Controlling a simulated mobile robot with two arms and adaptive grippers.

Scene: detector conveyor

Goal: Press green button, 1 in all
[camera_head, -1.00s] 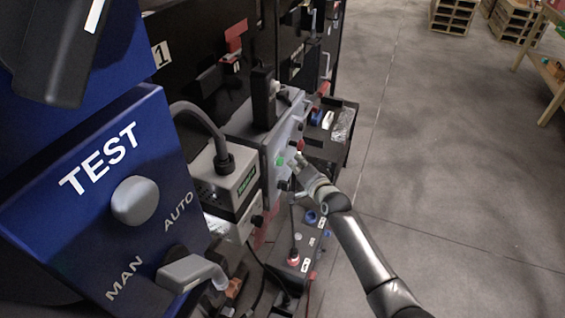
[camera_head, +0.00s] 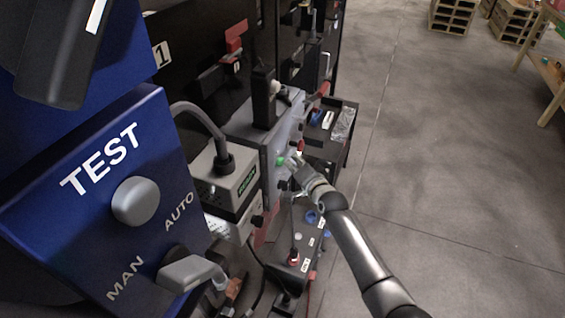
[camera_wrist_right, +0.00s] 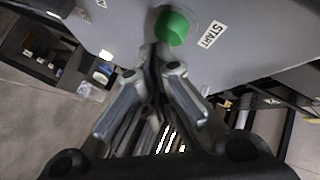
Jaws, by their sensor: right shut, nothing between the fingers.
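The green button (camera_wrist_right: 172,27) sits on a grey panel beside a START label in the right wrist view. It also shows small on the grey control box in the head view (camera_head: 280,161). My right gripper (camera_head: 293,160) is shut and empty, its fingertips just right of the button in the head view. In the right wrist view the closed fingertips (camera_wrist_right: 158,57) are just below the button. I cannot tell whether they touch it. My left gripper is out of view.
A blue TEST panel (camera_head: 95,215) with a knob and switch stands close on the left. A black box (camera_head: 300,235) with a red button lies below the grey control box (camera_head: 262,128). A black tray (camera_head: 345,128) stands behind. Open floor lies to the right.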

